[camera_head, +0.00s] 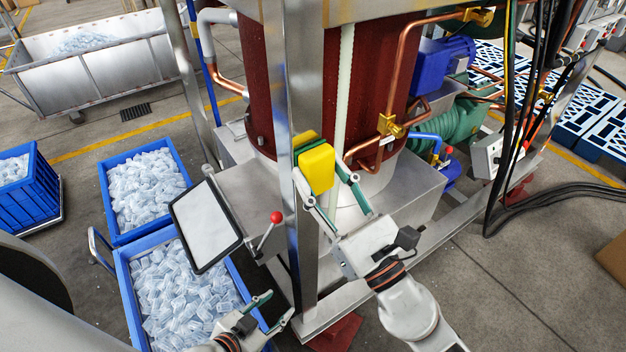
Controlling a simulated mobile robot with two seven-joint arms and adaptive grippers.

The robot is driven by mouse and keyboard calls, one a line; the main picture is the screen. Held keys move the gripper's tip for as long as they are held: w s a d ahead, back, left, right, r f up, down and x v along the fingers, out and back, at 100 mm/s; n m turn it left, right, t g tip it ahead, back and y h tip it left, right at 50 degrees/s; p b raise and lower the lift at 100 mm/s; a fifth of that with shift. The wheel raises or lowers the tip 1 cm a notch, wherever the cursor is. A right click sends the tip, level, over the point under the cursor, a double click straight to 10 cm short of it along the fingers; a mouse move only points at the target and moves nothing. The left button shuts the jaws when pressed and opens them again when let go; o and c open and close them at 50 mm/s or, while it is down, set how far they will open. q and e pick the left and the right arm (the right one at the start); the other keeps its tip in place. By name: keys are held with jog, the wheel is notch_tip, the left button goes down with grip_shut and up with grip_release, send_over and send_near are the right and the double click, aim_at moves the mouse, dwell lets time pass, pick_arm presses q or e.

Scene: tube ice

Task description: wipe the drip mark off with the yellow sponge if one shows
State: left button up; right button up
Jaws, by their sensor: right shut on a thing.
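The yellow sponge (317,169) is held up in front of the dark red cylinder (285,70), beside the steel post (281,90) and the pale vertical sight tube (344,80). My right gripper (322,182) is shut on the sponge, with a finger on either side of it. I cannot tell whether the sponge touches the post or tube. No drip mark can be made out; the surface behind the sponge is hidden. My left gripper (280,303) is low, with its fingers apart and empty, by the front blue crate of ice.
A tablet-like panel (205,225) and a red-knobbed lever (276,217) stand left of the post. Blue crates of tube ice (108,195) line the floor at left. Copper pipes (400,60) and black hoses (522,110) crowd the right.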

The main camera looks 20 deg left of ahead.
aim_at(309, 174)
jog(key=shift+w+d, duration=0.5)
jog(key=shift+w, duration=0.15)
jog(key=shift+r+p, duration=0.85)
jog(key=shift+r, duration=0.3)
jog(key=shift+s+a+f+p, duration=0.1)
jog(key=shift+s+a+p, duration=0.15)
jog(key=shift+s+a, duration=0.5)
jog(key=shift+s+a+f+p, duration=0.1)
jog(key=shift+s+a+p, duration=0.25)
jog(key=shift+s, duration=0.6)
jog(key=shift+a, duration=0.1)
jog(key=shift+s+d, duration=0.55)
jog(key=shift+d, duration=0.2)
jog(key=shift+s+d, duration=0.55)
jog(key=shift+d, duration=0.2)
jog(key=shift+s+d, duration=0.75)
jog(key=shift+d, duration=0.15)
